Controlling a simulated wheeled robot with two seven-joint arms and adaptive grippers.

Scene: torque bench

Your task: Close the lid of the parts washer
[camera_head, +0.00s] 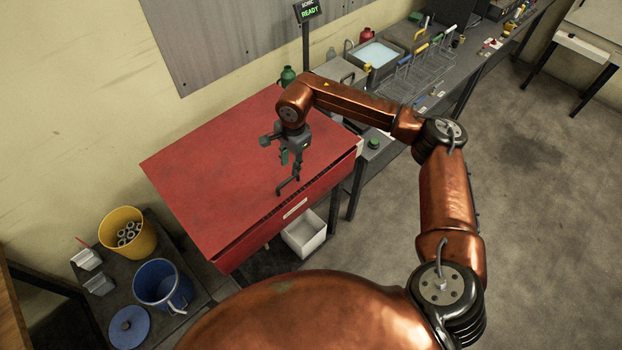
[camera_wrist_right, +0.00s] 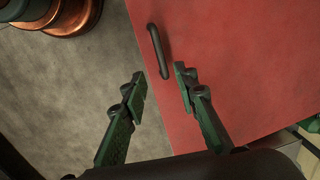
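The parts washer (camera_head: 318,196) is a red cabinet against the wall. Its broad red lid (camera_head: 205,170) lies low over the body, with a dark strip under its front edge; I cannot tell whether it is fully shut. The lid also fills the right of the right wrist view (camera_wrist_right: 230,50). A dark bar handle (camera_wrist_right: 158,50) stands near the lid's edge. My right gripper (camera_head: 291,164) is above the lid near the handle. In the right wrist view its two green fingers (camera_wrist_right: 160,80) are apart and empty, with the handle just beyond them. My left gripper is not in view.
A yellow bucket (camera_head: 127,228) and a blue bucket (camera_head: 163,283) stand at lower left. A white bin (camera_head: 304,234) sits under the washer's front. A bench (camera_head: 440,90) with wire racks runs to the right. Open floor (camera_head: 545,190) lies at right.

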